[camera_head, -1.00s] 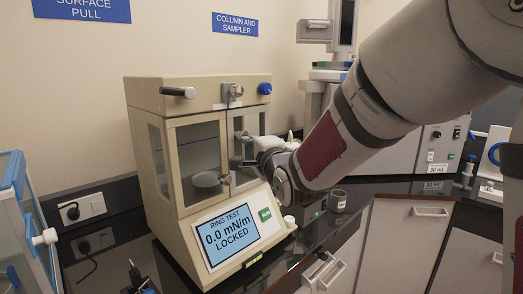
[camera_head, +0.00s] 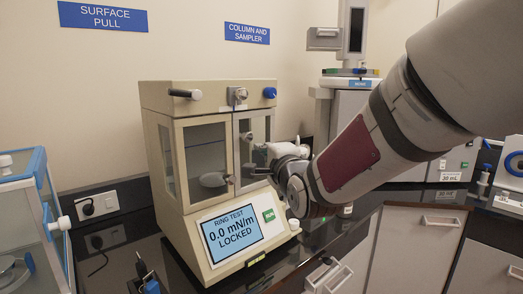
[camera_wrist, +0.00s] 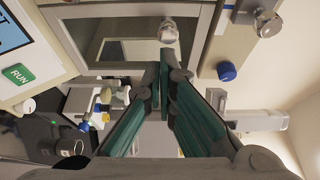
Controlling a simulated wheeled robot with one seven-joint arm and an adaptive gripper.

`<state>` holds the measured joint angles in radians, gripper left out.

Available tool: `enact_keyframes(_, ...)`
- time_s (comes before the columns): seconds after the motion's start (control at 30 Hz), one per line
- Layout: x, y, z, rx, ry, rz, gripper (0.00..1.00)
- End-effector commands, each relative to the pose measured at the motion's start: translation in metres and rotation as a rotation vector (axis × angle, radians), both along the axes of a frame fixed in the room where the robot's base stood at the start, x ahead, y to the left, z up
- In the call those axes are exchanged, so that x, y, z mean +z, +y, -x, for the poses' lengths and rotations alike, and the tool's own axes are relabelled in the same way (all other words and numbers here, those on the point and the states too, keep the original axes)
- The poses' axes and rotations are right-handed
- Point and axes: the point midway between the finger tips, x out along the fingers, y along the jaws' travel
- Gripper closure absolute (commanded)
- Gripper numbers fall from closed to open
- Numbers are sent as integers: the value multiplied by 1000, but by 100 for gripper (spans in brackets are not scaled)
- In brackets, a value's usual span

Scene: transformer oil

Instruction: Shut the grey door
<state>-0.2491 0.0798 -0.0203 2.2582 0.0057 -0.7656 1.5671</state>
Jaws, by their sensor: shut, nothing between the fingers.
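The grey door (camera_head: 253,126), a grey frame around a glass pane, is on the right of the cream instrument's front in the head view. It fills the upper part of the wrist view (camera_wrist: 85,37). I cannot tell whether it is fully closed or slightly ajar. My gripper (camera_head: 257,172) is at the door's lower right in the head view, partly hidden by my wrist. In the wrist view my gripper (camera_wrist: 164,58) is shut and empty, its fingertips in front of the door, just below a silver round knob (camera_wrist: 168,29). I cannot tell whether they touch.
The cream instrument (camera_head: 165,215) has a screen (camera_head: 231,237) reading "RING TEST 0.0 mN/m LOCKED" and a green RUN button (camera_head: 269,215). A blue-edged glass case (camera_head: 30,215) stands at left. Grey drawers (camera_head: 420,250) are under the dark counter at right.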

Motion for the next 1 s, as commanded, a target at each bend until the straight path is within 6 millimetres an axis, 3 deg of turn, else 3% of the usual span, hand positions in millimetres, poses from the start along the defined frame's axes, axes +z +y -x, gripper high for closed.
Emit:
enact_keyframes(0.43,1,10,61,1,-3,-2,100)
enact_keyframes(0.7,1,10,79,-1,4,16,100)
enact_keyframes(0.87,-13,-9,94,3,97,223,100)
enact_keyframes(1.0,-36,-35,125,48,229,506,100)
